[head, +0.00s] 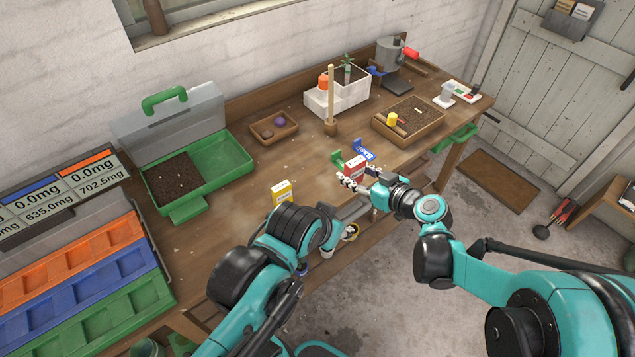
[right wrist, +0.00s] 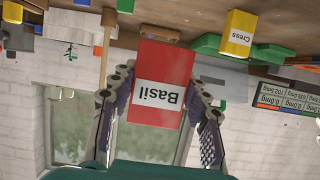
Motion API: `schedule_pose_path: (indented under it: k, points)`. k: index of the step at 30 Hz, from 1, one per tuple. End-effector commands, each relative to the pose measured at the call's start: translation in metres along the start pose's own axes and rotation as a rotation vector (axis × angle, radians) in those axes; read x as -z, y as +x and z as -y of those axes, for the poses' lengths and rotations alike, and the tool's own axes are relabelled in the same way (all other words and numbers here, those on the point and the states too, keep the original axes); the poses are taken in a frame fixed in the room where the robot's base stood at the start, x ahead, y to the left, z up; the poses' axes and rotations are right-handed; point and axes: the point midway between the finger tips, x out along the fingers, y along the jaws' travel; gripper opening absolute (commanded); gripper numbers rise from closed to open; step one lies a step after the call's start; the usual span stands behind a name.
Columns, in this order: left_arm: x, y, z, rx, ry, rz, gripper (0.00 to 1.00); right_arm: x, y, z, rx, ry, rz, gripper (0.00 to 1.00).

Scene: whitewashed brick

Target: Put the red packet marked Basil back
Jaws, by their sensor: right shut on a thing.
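The red packet marked Basil (head: 355,166) is between the fingers of my right gripper (head: 352,182), near the table's front edge. In the right wrist view the packet (right wrist: 162,75) fills the space between both fingers of the gripper (right wrist: 160,105), its white label upside down. My right gripper is shut on it. A green holder piece (head: 337,158) and a blue one (head: 363,153) stand close beside the packet; I cannot tell whether it touches them. My left arm shows at the lower middle, but its gripper cannot be made out.
The yellow Cress packet (head: 281,192) stands on the table (head: 240,217) to the left; it also shows in the right wrist view (right wrist: 238,35). A green tray (head: 228,158), a white planter box (head: 320,104) and a wooden seed tray (head: 432,122) stand farther back.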

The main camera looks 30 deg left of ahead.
Motion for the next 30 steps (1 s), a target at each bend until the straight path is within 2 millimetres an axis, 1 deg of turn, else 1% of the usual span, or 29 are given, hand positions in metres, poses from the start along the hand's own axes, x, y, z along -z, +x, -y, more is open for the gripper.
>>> schedule_pose_path:
  k: [1, 5, 12, 15, 18, 21, 24, 26, 30]
  points:
    - [0.001, -0.001, 0.000, 0.000, 0.000, 0.000, 0.43, 0.002, 0.006, 0.006, 0.014, -0.011, 0.000, 0.00]
    - [-0.003, 0.004, 0.000, 0.000, 0.000, 0.000, 0.43, -0.001, 0.026, 0.013, 0.027, -0.021, 0.000, 0.00]
    - [-0.012, 0.017, 0.000, 0.000, 0.000, 0.000, 0.43, -0.015, 0.090, 0.025, 0.026, -0.021, 0.000, 0.00]
    - [-0.015, 0.022, 0.000, 0.000, 0.000, 0.000, 0.43, -0.019, 0.114, 0.029, 0.025, -0.020, 0.000, 0.00]
    - [-0.017, 0.024, 0.000, 0.000, 0.000, 0.000, 0.43, -0.022, 0.129, 0.031, 0.022, -0.019, 0.000, 0.00]
    - [-0.018, 0.025, 0.000, 0.000, 0.000, 0.000, 0.43, -0.022, 0.137, 0.033, 0.023, -0.018, 0.000, 0.00]
    - [-0.019, 0.026, 0.000, 0.000, 0.000, 0.000, 0.43, -0.026, 0.141, 0.032, 0.021, -0.018, 0.000, 0.00]
    - [-0.021, 0.029, 0.000, 0.000, 0.000, 0.000, 0.43, -0.033, 0.143, 0.032, 0.021, -0.018, 0.000, 0.00]
    - [-0.026, 0.037, 0.000, 0.000, 0.000, 0.000, 0.43, -0.054, 0.151, 0.032, 0.021, -0.018, 0.000, 0.00]
